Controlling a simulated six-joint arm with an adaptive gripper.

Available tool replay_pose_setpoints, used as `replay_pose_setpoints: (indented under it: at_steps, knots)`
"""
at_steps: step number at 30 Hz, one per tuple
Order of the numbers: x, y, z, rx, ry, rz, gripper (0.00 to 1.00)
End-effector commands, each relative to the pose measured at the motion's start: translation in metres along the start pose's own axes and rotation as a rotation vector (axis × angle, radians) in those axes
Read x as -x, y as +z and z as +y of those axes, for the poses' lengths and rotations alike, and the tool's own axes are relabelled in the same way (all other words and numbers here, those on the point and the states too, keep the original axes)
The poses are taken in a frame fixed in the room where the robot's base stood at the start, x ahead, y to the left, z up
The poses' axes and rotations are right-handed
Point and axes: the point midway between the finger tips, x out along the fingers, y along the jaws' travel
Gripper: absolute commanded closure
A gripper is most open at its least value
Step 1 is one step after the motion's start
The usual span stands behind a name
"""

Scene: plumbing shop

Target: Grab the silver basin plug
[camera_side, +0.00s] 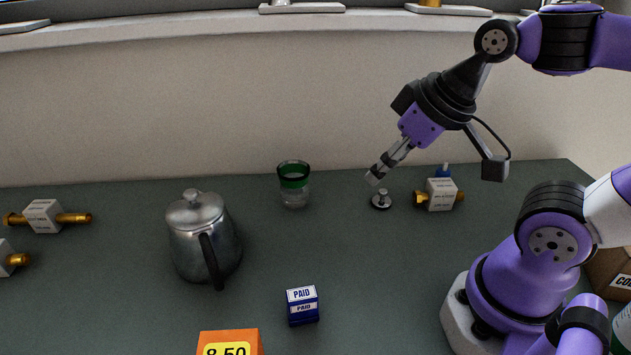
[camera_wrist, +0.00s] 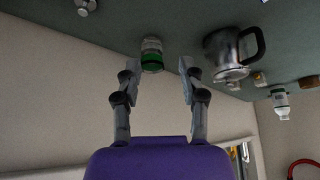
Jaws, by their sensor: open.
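The silver basin plug (camera_side: 381,200) stands on the dark green bench top, a small round disc with a knob on top. It also shows at the top left edge of the wrist view (camera_wrist: 86,6), partly cut off. My gripper (camera_side: 373,178) is tilted down to the left, with its fingertips just above and slightly left of the plug in the side view. In the wrist view my gripper (camera_wrist: 158,65) has its two fingers apart with nothing held between them. The plug lies outside the gap between the fingers there.
A green-banded glass (camera_side: 293,184) stands left of the plug. A brass valve with a white tag (camera_side: 439,194) is close on its right. A metal pot (camera_side: 203,237), a blue PAID block (camera_side: 302,305) and an orange price block (camera_side: 230,343) stand further left or nearer. A wall rises behind.

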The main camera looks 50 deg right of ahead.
Motion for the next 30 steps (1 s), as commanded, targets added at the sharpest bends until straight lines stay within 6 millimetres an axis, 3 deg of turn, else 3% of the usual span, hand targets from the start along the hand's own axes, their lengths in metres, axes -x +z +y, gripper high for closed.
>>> replay_pose_setpoints:
  at_steps: [14,15,17,30]
  knots:
    - [-0.0002,-0.0001,-0.0001,0.001,0.0,0.0,0.53]
    - [-0.0002,-0.0001,-0.0001,0.002,0.0,0.0,0.49]
    - [-0.0002,-0.0001,-0.0001,0.002,0.0,0.0,0.19]
    - [-0.0025,-0.0011,0.0034,0.001,0.006,-0.006,0.17]
